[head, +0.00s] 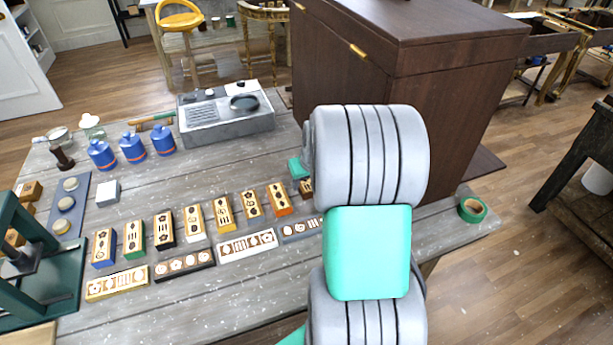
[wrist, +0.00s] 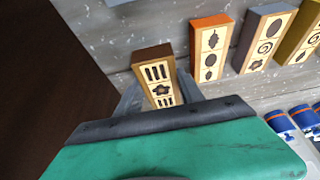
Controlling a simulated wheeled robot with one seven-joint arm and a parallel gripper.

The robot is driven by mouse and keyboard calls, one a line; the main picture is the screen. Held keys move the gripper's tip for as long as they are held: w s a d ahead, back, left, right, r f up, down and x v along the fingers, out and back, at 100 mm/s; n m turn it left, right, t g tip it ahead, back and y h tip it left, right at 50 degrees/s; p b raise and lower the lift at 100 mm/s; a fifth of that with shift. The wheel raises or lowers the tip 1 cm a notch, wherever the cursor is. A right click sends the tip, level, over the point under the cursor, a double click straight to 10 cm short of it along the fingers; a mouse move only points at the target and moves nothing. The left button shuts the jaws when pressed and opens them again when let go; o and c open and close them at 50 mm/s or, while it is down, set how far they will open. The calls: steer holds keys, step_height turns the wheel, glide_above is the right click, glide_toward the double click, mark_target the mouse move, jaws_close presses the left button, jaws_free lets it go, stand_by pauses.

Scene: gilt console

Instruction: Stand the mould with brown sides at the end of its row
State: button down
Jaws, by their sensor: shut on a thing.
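The mould with brown sides (wrist: 157,77) has a pale carved face with bars and a flower. My gripper (wrist: 160,95) is shut on it, with a grey finger on each side. In the head view the mould (head: 305,188) shows only in part; my arm hides the rest. It is upright at the right end of the row, beside the orange-sided mould (head: 280,200), with a gap between them. The orange-sided mould also shows in the wrist view (wrist: 210,50), then the grey-sided mould (wrist: 264,40). I cannot tell whether the brown mould touches the table.
The row runs left to a blue-sided mould (head: 103,248). Flat carved moulds lie in front, one (head: 302,230) near my arm. A dark wooden cabinet (head: 460,110) stands close behind the right end. Green tape (head: 472,209) lies at the table's right corner.

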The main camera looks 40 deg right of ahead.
steer(key=shift+f+b, duration=0.4)
steer(key=shift+f, duration=0.8)
steer(key=shift+s+f+b, duration=0.1)
steer(key=shift+f+b, duration=0.55)
steer(key=shift+f, duration=0.1)
steer(key=c, duration=0.8)
jaws_free()
steer(key=shift+o, duration=0.7)
steer(key=shift+f, duration=0.1)
steer(key=shift+s+a, duration=0.1)
